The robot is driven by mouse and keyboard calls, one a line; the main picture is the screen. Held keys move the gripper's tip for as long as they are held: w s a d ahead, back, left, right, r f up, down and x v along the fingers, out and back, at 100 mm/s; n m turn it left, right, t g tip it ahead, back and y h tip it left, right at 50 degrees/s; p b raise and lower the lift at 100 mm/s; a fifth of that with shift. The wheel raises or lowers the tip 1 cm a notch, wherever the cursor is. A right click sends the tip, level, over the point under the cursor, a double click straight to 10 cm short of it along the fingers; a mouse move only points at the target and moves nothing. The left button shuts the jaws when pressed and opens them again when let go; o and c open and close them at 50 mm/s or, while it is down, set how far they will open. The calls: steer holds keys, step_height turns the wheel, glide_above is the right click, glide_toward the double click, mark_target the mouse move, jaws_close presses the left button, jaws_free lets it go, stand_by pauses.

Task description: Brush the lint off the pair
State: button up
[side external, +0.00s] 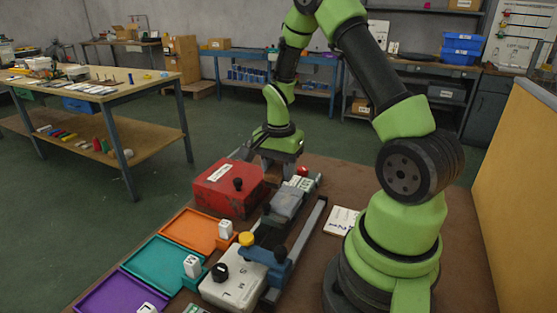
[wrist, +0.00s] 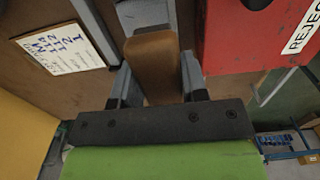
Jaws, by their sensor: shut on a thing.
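My gripper (side external: 279,160) hangs over the far end of the workbench, just right of the red box. It is shut on a brown block (wrist: 152,66), which sits between the two grey fingers in the wrist view; I take it for the lint brush. The block also shows below the gripper in the side view (side external: 278,174). A grey flat piece (side external: 288,203) lies on the long fixture just in front of the gripper. I cannot tell whether this is the pair of socks. Whether the brown block touches anything below is hidden.
The red reject box (side external: 215,200) stands close left of the gripper. Orange (side external: 180,228), teal (side external: 150,255) and purple (side external: 115,293) trays line the left side. A white box (side external: 235,288) with a black knob sits in front. A size card (side external: 341,221) lies right of the rail.

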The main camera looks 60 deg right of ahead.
mark_target(281, 199)
steer(key=shift+f, duration=2.4)
steer(key=shift+s+f, duration=0.1)
steer(key=shift+s, duration=0.25)
steer(key=s, duration=0.1)
steer(key=s+r, duration=0.1)
steer(key=s, duration=0.1)
steer(key=shift+r, duration=0.15)
steer(key=shift+w, duration=1.9)
steer(key=shift+d, duration=0.5)
steer(key=shift+s, duration=1.95)
steer(key=shift+w, duration=1.95)
steer(key=shift+f, duration=0.2)
steer(key=shift+r, duration=3.45)
